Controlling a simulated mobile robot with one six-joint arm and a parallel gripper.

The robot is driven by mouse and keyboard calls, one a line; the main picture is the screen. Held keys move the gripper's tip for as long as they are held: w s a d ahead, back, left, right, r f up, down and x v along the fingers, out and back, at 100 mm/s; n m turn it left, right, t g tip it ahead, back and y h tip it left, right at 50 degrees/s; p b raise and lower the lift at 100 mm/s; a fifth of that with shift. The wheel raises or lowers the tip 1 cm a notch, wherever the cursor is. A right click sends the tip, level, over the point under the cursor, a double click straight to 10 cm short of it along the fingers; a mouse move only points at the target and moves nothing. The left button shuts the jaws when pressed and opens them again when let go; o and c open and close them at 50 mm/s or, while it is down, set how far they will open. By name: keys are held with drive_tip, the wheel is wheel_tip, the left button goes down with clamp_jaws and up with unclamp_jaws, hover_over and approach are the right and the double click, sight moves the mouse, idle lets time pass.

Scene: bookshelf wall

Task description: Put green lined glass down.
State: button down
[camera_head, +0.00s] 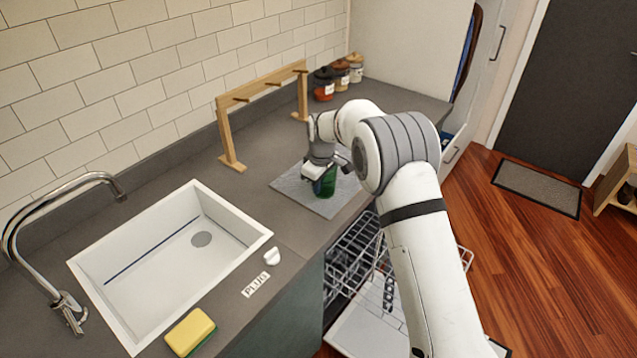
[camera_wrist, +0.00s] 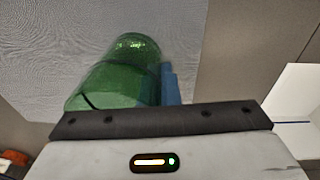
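The green lined glass (camera_head: 328,184) is at my gripper (camera_head: 322,175), over the grey mat (camera_head: 290,184) on the counter. In the wrist view the glass (camera_wrist: 122,75) is see-through green with a dark line, and a blue finger pad (camera_wrist: 171,84) lies against its right side. The other finger is hidden there. My gripper appears shut on the glass. The glass is low over the mat; whether its base touches it I cannot tell.
A white sink (camera_head: 165,265) with a tap (camera_head: 65,190) is at left. A wooden rack (camera_head: 228,135) and several jars (camera_head: 340,75) stand by the wall. A yellow sponge (camera_head: 190,332) lies at the front. An open dishwasher (camera_head: 355,265) is below the counter.

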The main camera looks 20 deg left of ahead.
drive_tip(key=shift+f, duration=0.2)
drive_tip(key=c, duration=1.7)
unclamp_jaws()
drive_tip(key=shift+r, duration=0.1)
